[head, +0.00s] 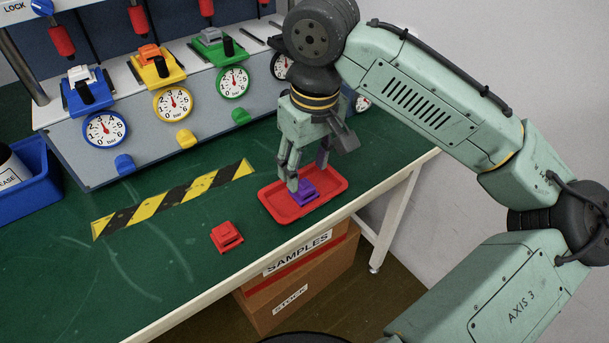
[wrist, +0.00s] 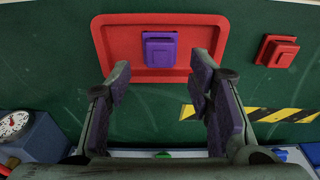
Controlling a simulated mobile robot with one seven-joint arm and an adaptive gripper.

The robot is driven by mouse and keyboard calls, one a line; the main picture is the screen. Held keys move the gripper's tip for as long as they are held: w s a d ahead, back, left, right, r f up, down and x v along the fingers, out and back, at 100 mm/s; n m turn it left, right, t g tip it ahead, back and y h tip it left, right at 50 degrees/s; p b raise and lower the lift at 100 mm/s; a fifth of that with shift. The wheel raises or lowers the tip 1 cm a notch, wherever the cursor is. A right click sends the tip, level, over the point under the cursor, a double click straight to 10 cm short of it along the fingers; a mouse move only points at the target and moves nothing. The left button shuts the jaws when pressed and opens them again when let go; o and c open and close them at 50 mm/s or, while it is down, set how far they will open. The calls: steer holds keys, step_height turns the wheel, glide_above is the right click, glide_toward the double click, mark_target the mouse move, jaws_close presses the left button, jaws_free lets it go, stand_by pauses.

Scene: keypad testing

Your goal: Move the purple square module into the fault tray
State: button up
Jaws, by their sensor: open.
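The purple square module (head: 304,191) lies inside the red fault tray (head: 331,187), on its floor. In the wrist view the purple module (wrist: 160,49) sits near the middle of the red tray (wrist: 112,43), with a smaller raised square on its top. My gripper (head: 308,178) is over the tray, and its fingers straddle the space at the module. In the wrist view my gripper's fingers (wrist: 163,77) are spread apart with nothing between them. The near finger hides part of the module in the head view.
A red square module (head: 227,237) lies on the green bench left of the tray. A yellow-black striped strip (head: 172,198) runs behind it. A panel with gauges (head: 106,130) and coloured modules stands at the back. A blue bin (head: 38,172) is at far left.

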mark_target(309, 191)
step_height(309, 191, up, 8)
steer(key=shift+s+d+f, duration=0.15)
steer(key=shift+s+d, duration=0.15)
steer(key=shift+s, duration=0.1)
